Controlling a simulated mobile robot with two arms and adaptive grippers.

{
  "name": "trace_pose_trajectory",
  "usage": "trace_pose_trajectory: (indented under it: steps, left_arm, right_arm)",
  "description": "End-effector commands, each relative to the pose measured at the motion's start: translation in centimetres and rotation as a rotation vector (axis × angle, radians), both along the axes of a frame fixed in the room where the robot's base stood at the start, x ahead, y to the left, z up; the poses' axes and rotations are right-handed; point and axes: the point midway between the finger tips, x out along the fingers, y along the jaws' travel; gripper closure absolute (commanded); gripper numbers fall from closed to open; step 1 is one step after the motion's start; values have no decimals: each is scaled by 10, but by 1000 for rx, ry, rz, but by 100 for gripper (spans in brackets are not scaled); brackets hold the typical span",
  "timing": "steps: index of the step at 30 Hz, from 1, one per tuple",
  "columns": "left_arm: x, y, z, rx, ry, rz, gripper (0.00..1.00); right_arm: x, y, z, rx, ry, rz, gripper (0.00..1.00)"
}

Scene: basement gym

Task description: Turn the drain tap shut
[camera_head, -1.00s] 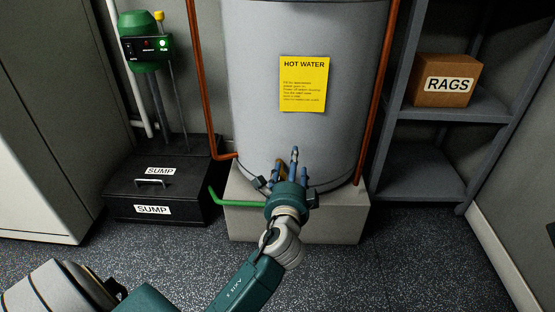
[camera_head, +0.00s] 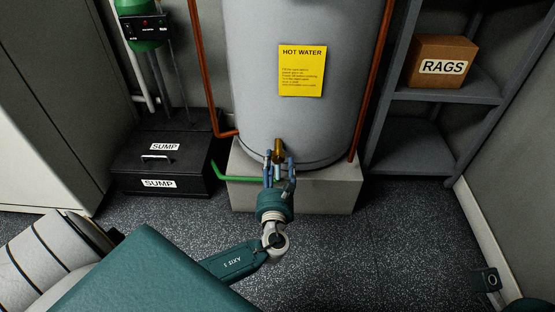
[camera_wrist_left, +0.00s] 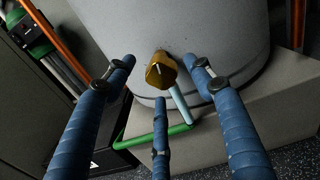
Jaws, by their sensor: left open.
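The brass drain tap (camera_head: 279,146) sticks out low on the front of the grey hot water tank (camera_head: 300,115). In the left wrist view the tap (camera_wrist_left: 160,70) shows between my fingers, with a pale blue bar (camera_wrist_left: 180,105) slanting down right from it; I cannot tell whether this is its lever or outlet. A green pipe (camera_head: 235,178) runs left below the tap. My left gripper (camera_head: 279,160) is open just in front of the tap, its blue fingers spread around it. In the left wrist view the left gripper (camera_wrist_left: 160,78) shows no clear contact. My right gripper is not in view.
The tank stands on a pale block (camera_head: 330,190). A copper pipe (camera_head: 205,70) runs beside it on the left. A black sump box (camera_head: 190,175) stands left, and grey shelves (camera_head: 415,150) with a rags box (camera_head: 443,62) stand right. The speckled floor in front is clear.

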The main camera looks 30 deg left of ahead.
Motion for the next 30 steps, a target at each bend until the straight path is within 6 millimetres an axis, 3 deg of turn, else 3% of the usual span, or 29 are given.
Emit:
trace_pose_trajectory:
  steps: [6, 17, 19, 24, 30]
  left_arm:
    - [25, 15, -1, 0, -1, -1, 46]
    - [30, 18, 0, -2, 0, 0, 46]
    - [30, 18, 0, -2, 0, 0, 54]
    - [30, 18, 1, -2, 0, 0, 88]
    - [30, 18, 2, -6, -6, 0, 92]
  right_arm:
    - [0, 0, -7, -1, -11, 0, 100]
    - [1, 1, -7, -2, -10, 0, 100]
    - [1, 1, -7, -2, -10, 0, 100]
    - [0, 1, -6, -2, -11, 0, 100]
    - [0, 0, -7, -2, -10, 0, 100]
